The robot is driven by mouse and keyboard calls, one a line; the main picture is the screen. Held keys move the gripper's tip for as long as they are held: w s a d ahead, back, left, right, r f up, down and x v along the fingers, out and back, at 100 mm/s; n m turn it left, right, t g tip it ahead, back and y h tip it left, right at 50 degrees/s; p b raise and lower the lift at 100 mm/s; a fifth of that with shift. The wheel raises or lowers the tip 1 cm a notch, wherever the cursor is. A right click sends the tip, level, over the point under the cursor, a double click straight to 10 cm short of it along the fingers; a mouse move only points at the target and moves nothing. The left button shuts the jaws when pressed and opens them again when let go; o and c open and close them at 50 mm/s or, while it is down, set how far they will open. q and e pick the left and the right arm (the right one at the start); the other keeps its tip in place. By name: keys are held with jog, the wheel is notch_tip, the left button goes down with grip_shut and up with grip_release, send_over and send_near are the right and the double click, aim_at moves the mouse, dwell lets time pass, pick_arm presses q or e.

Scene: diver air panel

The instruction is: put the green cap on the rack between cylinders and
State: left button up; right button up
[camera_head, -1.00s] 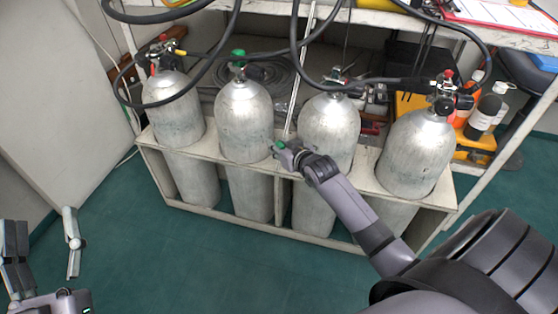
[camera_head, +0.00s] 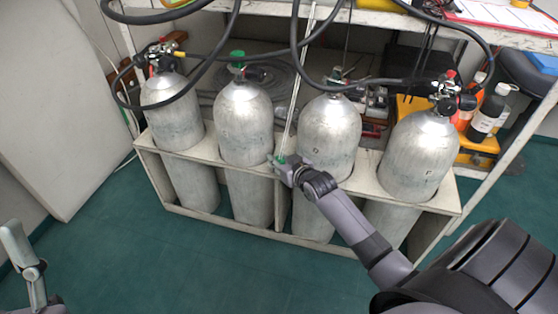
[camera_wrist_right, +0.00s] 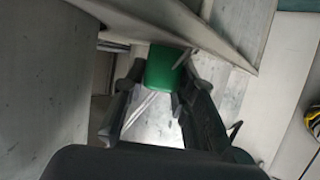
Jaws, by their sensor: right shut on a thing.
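My right gripper (camera_head: 280,162) is shut on the small green cap (camera_head: 281,159), which also shows between the fingers in the right wrist view (camera_wrist_right: 163,68). The gripper is over the front of the pale rack (camera_head: 208,151), between the second cylinder (camera_head: 244,125) and third cylinder (camera_head: 328,130) from the left. I cannot tell whether the cap touches the rack. My left gripper (camera_head: 30,265) is partly in view at the lower left, away from the rack; only part of its fingers shows.
The outer cylinders (camera_head: 172,115) (camera_head: 418,155) stand upright in the rack. A green valve cap (camera_head: 238,56) tops the second one. Black hoses (camera_head: 295,50) hang over the cylinders from a bench (camera_head: 400,20). A dark bottle (camera_head: 487,113) stands at right. The green floor in front is clear.

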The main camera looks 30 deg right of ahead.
jog(key=shift+f, duration=0.15)
jog(key=o, duration=0.7)
jog(key=shift+o, duration=0.2)
